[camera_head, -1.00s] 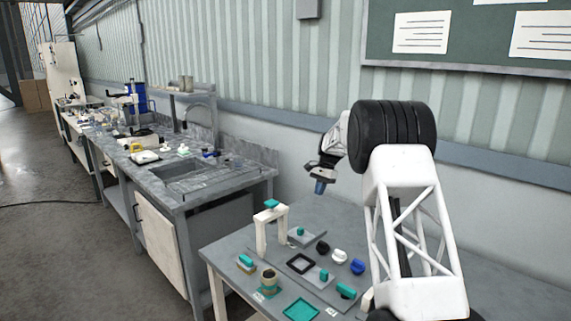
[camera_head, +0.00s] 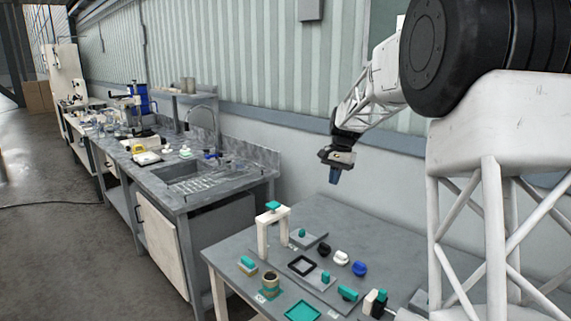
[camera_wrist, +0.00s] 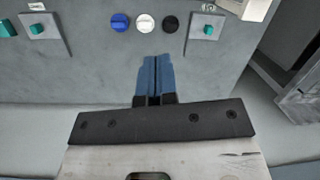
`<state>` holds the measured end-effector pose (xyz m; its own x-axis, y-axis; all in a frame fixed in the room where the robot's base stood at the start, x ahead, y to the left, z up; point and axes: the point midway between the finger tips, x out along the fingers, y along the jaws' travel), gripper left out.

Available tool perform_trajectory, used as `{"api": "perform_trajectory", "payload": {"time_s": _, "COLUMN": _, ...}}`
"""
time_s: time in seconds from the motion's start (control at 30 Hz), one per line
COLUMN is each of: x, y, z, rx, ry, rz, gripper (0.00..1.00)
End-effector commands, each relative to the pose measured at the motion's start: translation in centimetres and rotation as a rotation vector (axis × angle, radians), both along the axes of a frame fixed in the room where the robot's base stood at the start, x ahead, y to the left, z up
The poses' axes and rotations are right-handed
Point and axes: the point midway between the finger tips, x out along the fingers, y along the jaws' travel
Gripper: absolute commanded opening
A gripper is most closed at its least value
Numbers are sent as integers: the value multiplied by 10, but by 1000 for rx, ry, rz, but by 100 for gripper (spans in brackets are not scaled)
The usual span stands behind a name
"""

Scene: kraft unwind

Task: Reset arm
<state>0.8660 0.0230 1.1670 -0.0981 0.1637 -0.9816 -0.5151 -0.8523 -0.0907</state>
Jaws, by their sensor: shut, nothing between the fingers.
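My gripper (camera_head: 335,176) hangs in the air above the back part of the grey table (camera_head: 340,215), clear of everything on it. Its blue fingers are shut together with nothing between them, as the wrist view (camera_wrist: 155,75) shows. In the wrist view a blue knob (camera_wrist: 120,22), a white knob (camera_wrist: 146,23) and a black knob (camera_wrist: 170,22) lie in a row beyond the fingertips. A grey plate (camera_wrist: 205,35) with a teal block on it lies to their right.
On the table stand a white arch (camera_head: 264,235) with a teal top, a black square frame (camera_head: 302,265), a cup-like holder (camera_head: 270,284), a teal square tray (camera_head: 301,311) and several teal pieces. A sink bench (camera_head: 215,190) stands to the left. The wall runs behind.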

Motion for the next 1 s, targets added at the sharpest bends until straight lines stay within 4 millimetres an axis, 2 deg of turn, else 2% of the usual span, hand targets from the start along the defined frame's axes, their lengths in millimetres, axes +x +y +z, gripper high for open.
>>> {"api": "perform_trajectory", "payload": {"time_s": 0.1, "x": -27, "y": -2, "z": 14, "rx": -8, "ry": -22, "rz": 21, "gripper": 0}}
{"api": "perform_trajectory", "payload": {"time_s": 0.5, "x": -118, "y": -6, "z": 43, "rx": -35, "ry": -87, "rz": 100, "gripper": 0}}
{"api": "perform_trajectory", "payload": {"time_s": 1.0, "x": -236, "y": -12, "z": 57, "rx": -73, "ry": -164, "rz": 201, "gripper": 0}}
